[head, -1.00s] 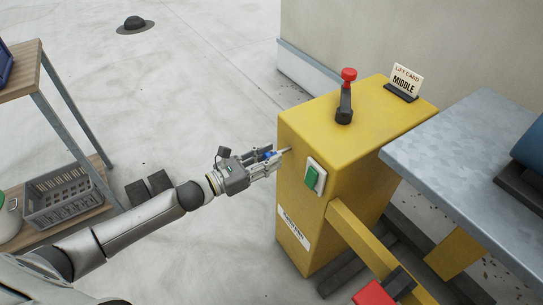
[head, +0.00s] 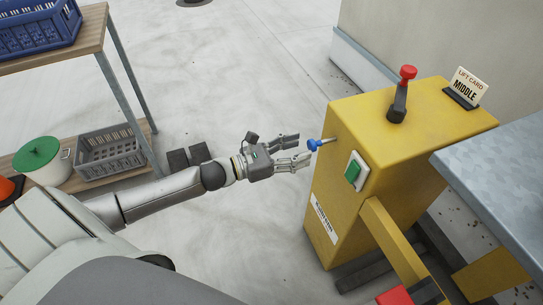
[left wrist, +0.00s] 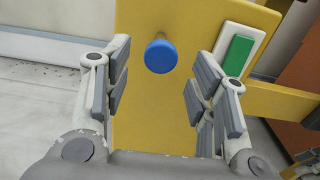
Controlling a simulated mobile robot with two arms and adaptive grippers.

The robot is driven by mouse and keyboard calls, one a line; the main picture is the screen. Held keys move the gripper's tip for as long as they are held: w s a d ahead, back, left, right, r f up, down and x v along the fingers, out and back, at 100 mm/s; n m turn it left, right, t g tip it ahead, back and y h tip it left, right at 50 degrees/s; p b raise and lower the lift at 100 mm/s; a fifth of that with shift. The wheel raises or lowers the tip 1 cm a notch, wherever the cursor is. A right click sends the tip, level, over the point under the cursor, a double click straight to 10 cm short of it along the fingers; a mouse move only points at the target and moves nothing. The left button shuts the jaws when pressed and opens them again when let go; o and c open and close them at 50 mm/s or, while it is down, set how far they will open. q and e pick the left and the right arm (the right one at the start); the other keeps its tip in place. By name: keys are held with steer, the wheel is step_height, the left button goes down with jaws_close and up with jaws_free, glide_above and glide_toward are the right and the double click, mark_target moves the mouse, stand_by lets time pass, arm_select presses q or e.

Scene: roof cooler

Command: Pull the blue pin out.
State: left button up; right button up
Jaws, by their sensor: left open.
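The blue pin (head: 314,145) sticks out of the upper left face of the yellow lift box (head: 425,135), with a short grey shaft showing between its round head and the box. In the left wrist view the blue head (left wrist: 160,56) lies ahead, between the lines of the two fingers. My left gripper (head: 303,148) is open and empty, with its fingertips just short of the pin head and pointing at it. I cannot tell how deep the pin sits.
A green switch (head: 353,171) is on the box face beside the pin. A red-knobbed lever (head: 403,92) and a "MIDDLE" lift card (head: 467,85) stand on top. A grey table surface (head: 505,170) is at right. A shelf (head: 85,41) with crates stands at left.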

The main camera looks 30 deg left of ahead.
arm_select(q)
steer(key=v, duration=0.8)
stand_by(0.4)
